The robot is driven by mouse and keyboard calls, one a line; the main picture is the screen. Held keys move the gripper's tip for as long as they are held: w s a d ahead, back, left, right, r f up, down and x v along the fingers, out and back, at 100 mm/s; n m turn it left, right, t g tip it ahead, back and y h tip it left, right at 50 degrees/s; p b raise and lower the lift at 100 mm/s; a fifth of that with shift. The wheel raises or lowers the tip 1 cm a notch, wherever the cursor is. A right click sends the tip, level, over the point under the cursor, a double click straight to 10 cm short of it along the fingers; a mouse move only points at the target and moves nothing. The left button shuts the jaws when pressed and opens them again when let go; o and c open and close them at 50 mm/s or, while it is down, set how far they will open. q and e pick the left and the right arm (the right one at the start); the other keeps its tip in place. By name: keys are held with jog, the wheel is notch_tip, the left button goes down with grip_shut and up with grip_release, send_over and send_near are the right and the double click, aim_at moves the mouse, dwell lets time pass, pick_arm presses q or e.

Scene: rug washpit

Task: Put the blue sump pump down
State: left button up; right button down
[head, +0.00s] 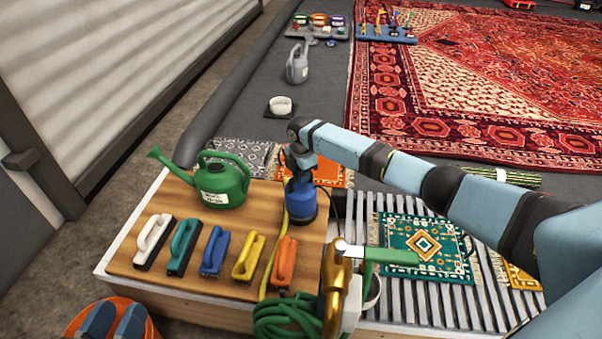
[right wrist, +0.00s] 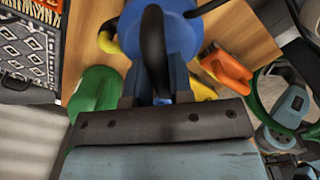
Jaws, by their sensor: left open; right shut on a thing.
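The blue sump pump (head: 302,208) is upright over the right part of the wooden board (head: 262,197), behind the orange brush. I cannot tell whether its base touches the board. My right gripper (head: 299,165) is above the pump, shut on its dark handle. In the right wrist view the blue pump body (right wrist: 184,42) shows beyond the fingers, with the black handle between them. The fingers hide part of the pump. My left gripper is in neither view.
A green watering can (head: 222,184) stands left of the pump. Several brushes, including an orange one (head: 285,262), line the board's front. A brass valve (head: 337,285) and green hose (head: 285,318) are at the front right. A slatted rack (head: 378,312) lies right of the board.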

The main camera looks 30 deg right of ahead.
jog(key=c, duration=1.3)
grip_release()
jog(key=shift+o, duration=1.4)
pick_arm(q)
jog(key=shift+s+f, duration=0.15)
pick_arm(e)
notch_tip(320, 180, up, 5)
jog(key=shift+r+p, duration=0.15)
jog(key=shift+p, duration=1.1)
pick_arm(q)
jog(key=shift+n+t, duration=0.7)
jog(key=shift+t, duration=0.1)
jog(key=r, duration=0.1)
jog(key=r+p, duration=0.1)
jog(key=r, duration=0.1)
jog(key=r+p, duration=0.1)
jog(key=r, duration=0.1)
jog(key=shift+s+r, duration=0.1)
jog(key=shift+s, duration=0.2)
pick_arm(e)
notch_tip(320, 180, up, 7)
